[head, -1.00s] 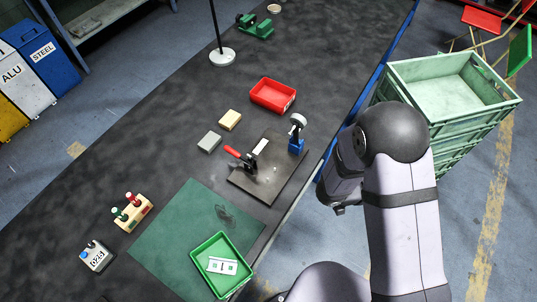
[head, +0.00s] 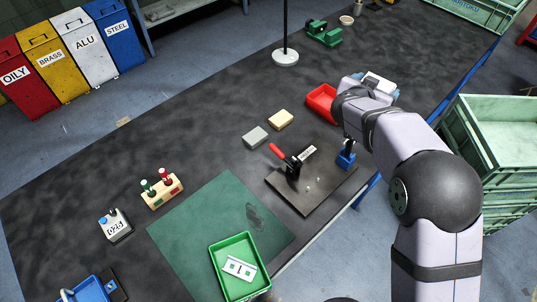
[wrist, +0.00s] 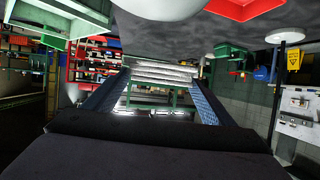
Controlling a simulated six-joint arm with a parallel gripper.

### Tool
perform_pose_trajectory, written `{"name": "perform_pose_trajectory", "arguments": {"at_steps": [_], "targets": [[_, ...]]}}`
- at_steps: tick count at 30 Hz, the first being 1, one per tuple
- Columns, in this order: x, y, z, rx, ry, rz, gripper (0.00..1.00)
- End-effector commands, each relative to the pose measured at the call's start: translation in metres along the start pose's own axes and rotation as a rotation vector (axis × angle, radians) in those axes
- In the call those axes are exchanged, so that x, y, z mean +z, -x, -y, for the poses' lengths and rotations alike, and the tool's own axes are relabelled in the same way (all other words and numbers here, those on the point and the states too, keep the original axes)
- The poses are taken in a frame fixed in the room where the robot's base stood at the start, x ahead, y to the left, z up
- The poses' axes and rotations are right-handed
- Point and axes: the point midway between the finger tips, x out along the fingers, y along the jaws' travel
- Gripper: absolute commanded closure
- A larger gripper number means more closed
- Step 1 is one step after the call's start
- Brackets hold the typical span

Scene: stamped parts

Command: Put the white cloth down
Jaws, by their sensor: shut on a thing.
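A pale, folded bundle that looks like the white cloth (wrist: 165,74) sits between my fingertips in the wrist view. My gripper (wrist: 160,84) is shut on it. In the head view my gripper (head: 372,88) is over the back right part of the dark table, just right of the red tray, with the white cloth (head: 381,81) showing beyond my wrist. The cloth seems to be held in the air; its height above the table cannot be told. My wrist hides part of the tray and the table below.
A green tray (head: 232,285) stands on the green mat (head: 185,225). A lamp base (head: 285,58) stands behind. Green crates (head: 500,150) are at right.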

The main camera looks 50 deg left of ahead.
Motion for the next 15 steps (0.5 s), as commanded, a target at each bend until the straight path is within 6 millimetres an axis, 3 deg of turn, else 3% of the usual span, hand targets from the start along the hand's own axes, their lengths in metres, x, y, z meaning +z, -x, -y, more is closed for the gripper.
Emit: {"name": "perform_pose_trajectory", "arguments": {"at_steps": [1,3,9,15], "targets": [[0.002,0.007,0.026,-0.072,0.029,-0.006,0.44],[0.005,0.019,0.058,-0.165,0.067,-0.012,0.44],[0.027,0.062,0.143,-0.418,0.169,-0.025,0.44],[0.058,0.103,0.201,-0.604,0.245,-0.026,0.44]]}}
